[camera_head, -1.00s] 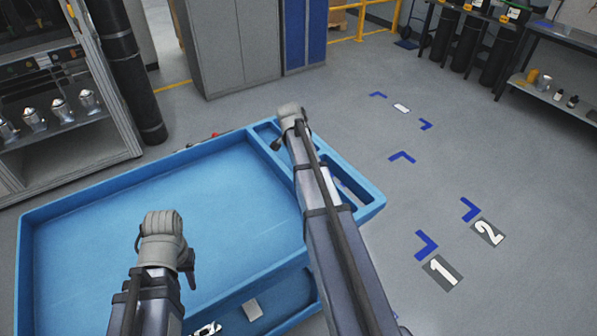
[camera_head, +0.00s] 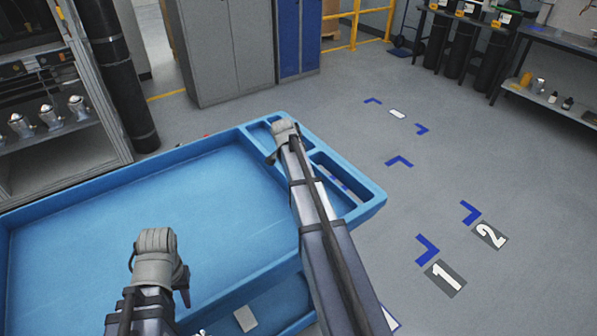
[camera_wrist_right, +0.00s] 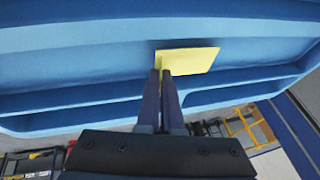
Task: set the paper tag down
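The paper tag is a flat yellow piece (camera_wrist_right: 192,61) in the right wrist view, in front of the blue cart surface with a dark shadow beside it. My right gripper (camera_wrist_right: 163,73) has its two fingers close together at the tag's left edge, shut on it. I cannot tell whether the tag touches the cart. In the head view the right arm reaches over the cart's divided end, and the tag is hidden. My left gripper (camera_head: 156,258) is over the cart's large tray at the lower left; its fingers cannot be made out.
The blue cart (camera_head: 355,216) has a raised rim, a large empty-looking tray and smaller compartments at its right end. A pale card (camera_head: 245,318) lies lower down. A shelf with metal parts (camera_head: 50,116) stands left, and cabinets (camera_head: 225,50) behind. Floor on the right is open.

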